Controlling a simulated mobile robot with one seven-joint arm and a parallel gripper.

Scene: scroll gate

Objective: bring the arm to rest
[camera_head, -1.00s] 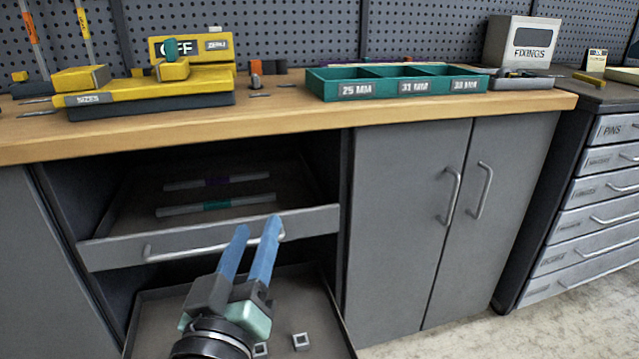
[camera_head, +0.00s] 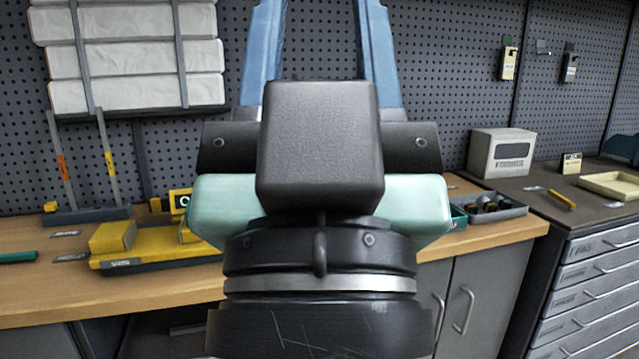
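My gripper (camera_head: 320,45) fills the middle of the head view, close to the camera and pointing up. Its two blue fingers stand wide apart with nothing between them; their tips run past the top edge.
A wooden workbench (camera_head: 60,300) runs across below, with a yellow tool (camera_head: 150,250) at left. A grey tray of dark parts (camera_head: 490,207), a FIXINGS box (camera_head: 501,153) and a drawer cabinet (camera_head: 590,270) are at right. A pegboard (camera_head: 440,70) stands behind. White packs (camera_head: 130,60) hang upper left.

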